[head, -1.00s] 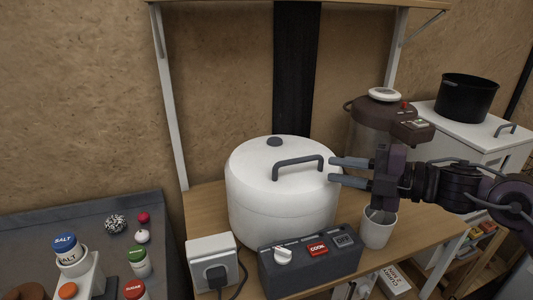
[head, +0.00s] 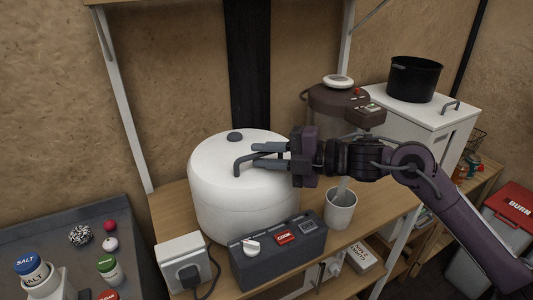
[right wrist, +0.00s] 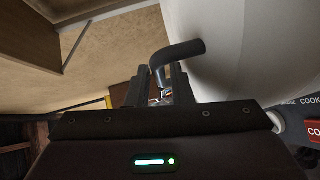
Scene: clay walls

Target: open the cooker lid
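The cooker (head: 222,205) is a large white rounded pot on the wooden table. Its lid (head: 208,157) is down, with a dark round knob on top and a dark bar handle (head: 240,165). My right gripper (head: 252,156) is over the right part of the lid, its two fingers apart and pointing left at the handle. In the right wrist view the bent end of the handle (right wrist: 178,53) shows just beyond and between the fingertips (right wrist: 160,80). I cannot tell if they touch it. The gripper hides part of the handle. My left gripper is not in view.
A dark control box (head: 280,255) with a knob and red COOK button stands before the cooker, with a white socket box (head: 185,262) to its left. A grey-white cup (head: 341,210) stands below my right arm. A black pot (head: 414,80) sits on a white cabinet.

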